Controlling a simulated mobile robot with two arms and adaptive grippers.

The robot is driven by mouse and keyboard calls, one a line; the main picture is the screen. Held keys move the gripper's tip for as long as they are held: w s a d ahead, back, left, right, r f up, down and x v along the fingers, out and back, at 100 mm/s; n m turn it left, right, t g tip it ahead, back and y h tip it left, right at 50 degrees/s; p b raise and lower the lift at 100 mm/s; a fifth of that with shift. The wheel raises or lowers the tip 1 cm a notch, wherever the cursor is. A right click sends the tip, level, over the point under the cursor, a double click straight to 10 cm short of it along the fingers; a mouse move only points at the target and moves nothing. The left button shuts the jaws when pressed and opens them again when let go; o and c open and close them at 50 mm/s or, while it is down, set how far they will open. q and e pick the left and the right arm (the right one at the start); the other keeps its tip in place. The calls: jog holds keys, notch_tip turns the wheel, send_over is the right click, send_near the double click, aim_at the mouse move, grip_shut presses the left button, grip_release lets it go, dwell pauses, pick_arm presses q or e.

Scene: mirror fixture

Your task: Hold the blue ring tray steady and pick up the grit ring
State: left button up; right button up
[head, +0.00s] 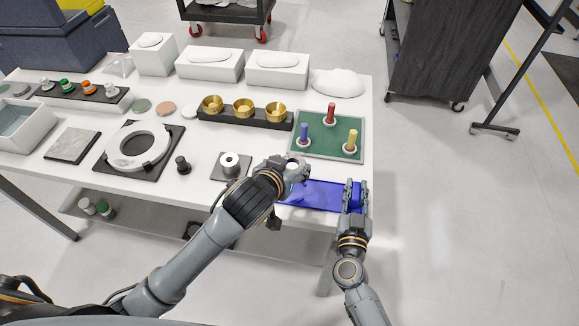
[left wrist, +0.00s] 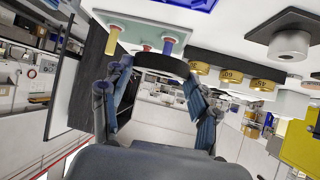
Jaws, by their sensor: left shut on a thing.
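The blue ring tray (head: 322,193) lies at the table's front right edge. It also shows at the top of the left wrist view (left wrist: 185,4). My left gripper (head: 297,168) is above the tray's left part. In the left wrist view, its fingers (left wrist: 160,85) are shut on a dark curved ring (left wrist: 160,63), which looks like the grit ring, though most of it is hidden. My right gripper (head: 355,186) is at the tray's right end, fingers pointing away, with blue between them. Whether it clamps the tray is unclear.
A green tray (head: 320,147) with red, blue and yellow pegs stands just behind. Several brass cups (head: 243,108) sit in a dark holder. A small round part (head: 229,163) and a white ring fixture (head: 138,146) are to the left.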

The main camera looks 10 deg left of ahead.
jog(key=o, duration=0.4)
jog(key=s, duration=1.2)
